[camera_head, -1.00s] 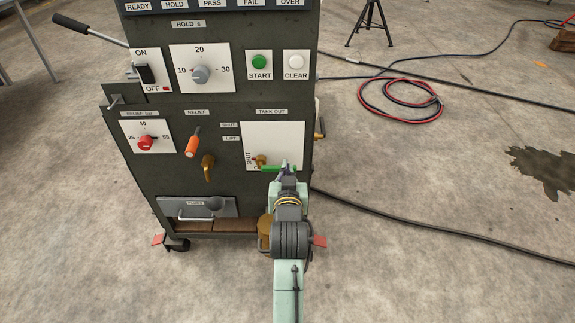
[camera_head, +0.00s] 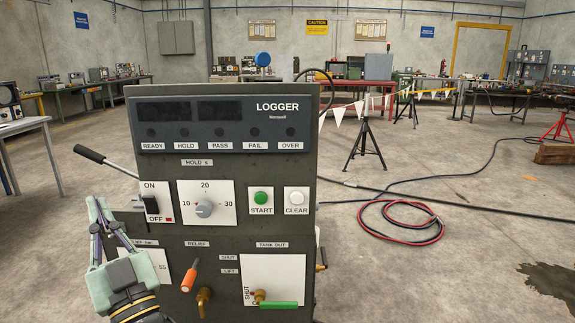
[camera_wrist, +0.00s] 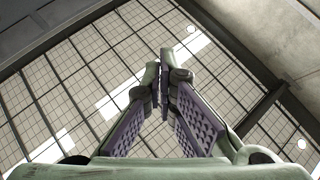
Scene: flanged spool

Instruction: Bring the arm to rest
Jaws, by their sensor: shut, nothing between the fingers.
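My gripper (camera_head: 97,207) is raised at the lower left of the head view, in front of the left part of the dark test cabinet (camera_head: 165,235). Its fingers point up and hold nothing. It covers part of the relief dial panel (camera_head: 183,268). In the wrist view my gripper (camera_wrist: 165,68) has its fingertips together, with ceiling panels and beams behind them. The green-handled tank out valve (camera_head: 278,304) is at the lower right of the cabinet, apart from my gripper.
A black lever (camera_head: 103,161) sticks out left from the cabinet, just above my gripper. The orange relief handle (camera_head: 189,278) is to its right. A tripod (camera_head: 364,135) and a coiled hose (camera_head: 400,222) are on the floor at right. A table (camera_head: 22,125) stands at far left.

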